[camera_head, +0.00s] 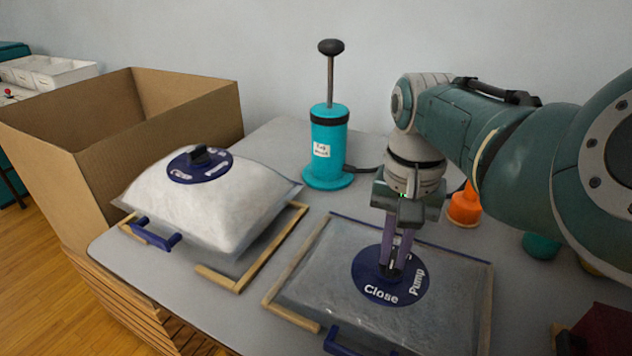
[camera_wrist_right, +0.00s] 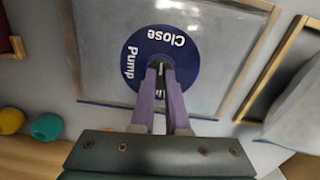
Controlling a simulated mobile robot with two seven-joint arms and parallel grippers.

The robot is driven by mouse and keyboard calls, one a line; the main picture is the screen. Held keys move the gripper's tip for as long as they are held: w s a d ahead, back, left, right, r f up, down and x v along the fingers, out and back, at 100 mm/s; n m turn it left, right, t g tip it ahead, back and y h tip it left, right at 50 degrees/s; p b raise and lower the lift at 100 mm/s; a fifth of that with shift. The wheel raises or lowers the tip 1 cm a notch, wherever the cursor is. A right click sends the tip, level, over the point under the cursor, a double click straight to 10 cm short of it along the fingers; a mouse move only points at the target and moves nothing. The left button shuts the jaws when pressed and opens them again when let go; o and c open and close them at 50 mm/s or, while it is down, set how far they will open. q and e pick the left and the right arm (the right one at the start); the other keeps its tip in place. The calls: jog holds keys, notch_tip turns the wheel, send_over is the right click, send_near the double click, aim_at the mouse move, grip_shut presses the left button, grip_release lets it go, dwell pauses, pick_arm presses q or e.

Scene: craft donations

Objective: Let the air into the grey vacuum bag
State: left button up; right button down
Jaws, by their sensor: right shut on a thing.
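A flat grey vacuum bag (camera_head: 325,280) lies in a wooden frame at the front right of the table. Its round blue valve disc (camera_head: 369,271) carries the words "Close" and "Pump". My right gripper (camera_head: 391,271) points down over the middle of the disc, shut on the valve knob, which is mostly hidden between the fingers. In the right wrist view, the fingers (camera_wrist_right: 163,78) meet at the middle of the disc (camera_wrist_right: 180,45). A blue handle (camera_head: 350,343) sits at the bag's front edge. My left gripper is not in view.
A plump whitish bag (camera_head: 220,205) with a similar disc lies in a frame to the left. A teal pump (camera_head: 326,150) stands behind. A cardboard box (camera_head: 150,120) is at the left; an orange object (camera_head: 464,207) is behind my right arm.

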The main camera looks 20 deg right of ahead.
jog(key=n+p, duration=0.1)
jog(key=n, duration=0.2)
jog(key=shift+r, duration=0.1)
jog(key=n+p, duration=0.1)
jog(key=n, duration=0.3)
jog(key=shift+n+p, duration=0.3)
jog(key=shift+n, duration=0.1)
jog(key=n, duration=0.9)
jog(key=shift+p, duration=0.35)
jog(key=n, duration=0.4)
jog(key=shift+n, duration=0.3)
jog(key=n, duration=0.9)
jog(key=shift+n, duration=0.4)
jog(key=shift+n+b, duration=0.35)
jog(key=shift+n, duration=1.65)
